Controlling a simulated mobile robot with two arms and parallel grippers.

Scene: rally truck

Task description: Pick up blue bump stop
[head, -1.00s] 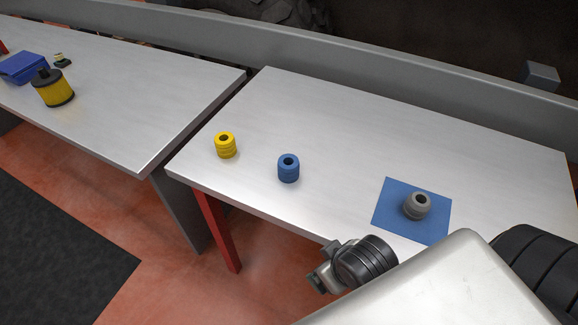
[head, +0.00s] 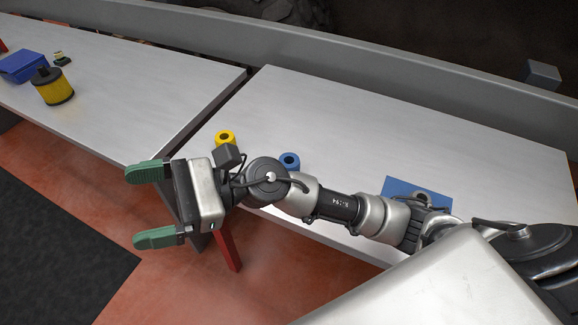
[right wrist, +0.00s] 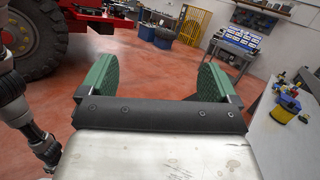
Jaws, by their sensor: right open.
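The blue bump stop (head: 289,161) stands upright on the right-hand metal table; my right arm hides its lower part in the head view. My right gripper (head: 150,206) is open and empty, its green fingers pointing left, out beyond the table's front edge and to the left of the blue bump stop. In the right wrist view the two green fingers (right wrist: 154,80) are wide apart with only floor and room between them. The blue bump stop does not show there. My left gripper is not in view.
A yellow bump stop (head: 225,138) stands left of the blue one. A grey bump stop, mostly hidden by my arm, is on a blue mat (head: 398,186). The left table (head: 130,100) holds a yellow-black filter (head: 53,88) and a blue box (head: 23,67). The right table's back is clear.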

